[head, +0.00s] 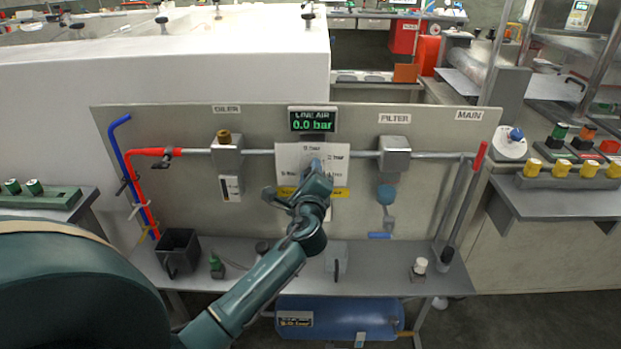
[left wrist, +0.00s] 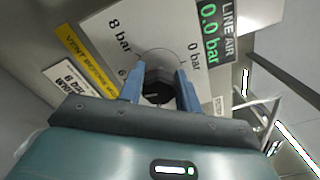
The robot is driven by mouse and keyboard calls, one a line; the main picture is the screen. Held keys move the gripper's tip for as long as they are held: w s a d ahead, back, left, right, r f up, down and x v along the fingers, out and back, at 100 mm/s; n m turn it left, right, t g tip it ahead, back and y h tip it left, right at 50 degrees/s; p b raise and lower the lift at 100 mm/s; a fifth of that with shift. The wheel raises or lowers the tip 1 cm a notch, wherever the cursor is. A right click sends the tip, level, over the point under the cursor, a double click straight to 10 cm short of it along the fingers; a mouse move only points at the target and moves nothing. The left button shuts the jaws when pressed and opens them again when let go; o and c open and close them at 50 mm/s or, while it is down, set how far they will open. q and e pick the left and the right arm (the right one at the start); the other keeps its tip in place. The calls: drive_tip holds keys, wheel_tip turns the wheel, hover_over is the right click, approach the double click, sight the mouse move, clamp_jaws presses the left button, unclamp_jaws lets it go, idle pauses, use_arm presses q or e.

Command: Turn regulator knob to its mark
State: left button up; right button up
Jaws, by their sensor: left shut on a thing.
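The regulator's white dial plate (head: 287,155) is at the middle of the grey panel, below the green LINE AIR display (head: 312,121), which reads 0.0 bar. My left gripper (head: 315,167) reaches up to it and hides most of the knob in the head view. In the left wrist view, the two blue fingers of my left gripper (left wrist: 160,87) are shut on the dark round regulator knob (left wrist: 157,93). The dial plate (left wrist: 125,35) shows 0 bar and 8 bar marks; the others are partly hidden. The knob's pointer cannot be made out. My right gripper is out of view.
The panel carries an oiler (head: 227,155) at left, a filter (head: 394,153) at right and a red MAIN lever (head: 480,156) at the far right. A black bin (head: 178,252) and small bottles stand on the shelf. A blue tank (head: 345,317) lies below.

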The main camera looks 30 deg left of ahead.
use_arm(q)
drive_tip(key=shift+f+n, duration=0.1)
drive_tip(key=shift+n, duration=0.6)
drive_tip(key=shift+b, duration=0.35)
drive_tip(key=o, duration=1)
drive_tip(key=shift+c, duration=0.2)
drive_tip(key=shift+s, duration=0.1)
drive_tip(key=v, duration=1.3)
drive_tip(key=shift+b, duration=0.3)
